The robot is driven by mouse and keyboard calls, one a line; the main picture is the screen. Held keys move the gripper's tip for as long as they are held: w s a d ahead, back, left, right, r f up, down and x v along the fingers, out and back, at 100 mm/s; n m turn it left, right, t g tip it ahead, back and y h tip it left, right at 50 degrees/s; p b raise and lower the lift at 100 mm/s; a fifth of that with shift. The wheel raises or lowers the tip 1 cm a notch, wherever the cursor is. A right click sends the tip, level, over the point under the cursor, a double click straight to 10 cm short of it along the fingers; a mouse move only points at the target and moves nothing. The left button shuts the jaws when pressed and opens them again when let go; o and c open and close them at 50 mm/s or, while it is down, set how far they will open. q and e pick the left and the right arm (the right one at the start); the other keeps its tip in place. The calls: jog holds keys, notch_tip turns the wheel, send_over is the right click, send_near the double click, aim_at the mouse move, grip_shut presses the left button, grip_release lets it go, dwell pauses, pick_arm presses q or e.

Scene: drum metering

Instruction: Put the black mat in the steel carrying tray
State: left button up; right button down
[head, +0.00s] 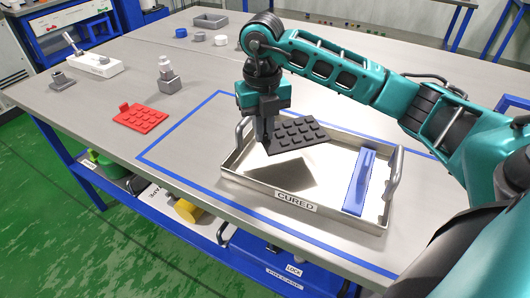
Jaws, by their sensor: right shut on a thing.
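The black mat (297,134), with a grid of raised squares, is in the head view, held above the left part of the steel carrying tray (241,184). A dark shadow lies on the tray floor below the mat, so the mat looks raised off it. My right gripper (264,137) points down and is shut on the mat's left edge. The tray has a handle at each end, a label reading CURED on its front wall, and a blue bar-shaped object (358,182) lying inside at the right. My left gripper is not in view.
Blue tape (183,131) outlines an area around the tray. A red mat (141,117) lies to the left, with a grey block (169,84) behind it. A white holder (96,65) and a grey open box (210,19) stand farther back.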

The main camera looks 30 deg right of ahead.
aim_at(264, 165)
jog(key=shift+f, duration=1.85)
notch_tip(264, 165, down, 4)
jog(key=shift+r, duration=0.25)
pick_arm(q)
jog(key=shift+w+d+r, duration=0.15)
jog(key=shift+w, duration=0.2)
pick_arm(e)
jog(key=shift+f+b, duration=0.1)
jog(key=shift+b, duration=0.25)
jog(key=c, duration=1.2)
grip_release()
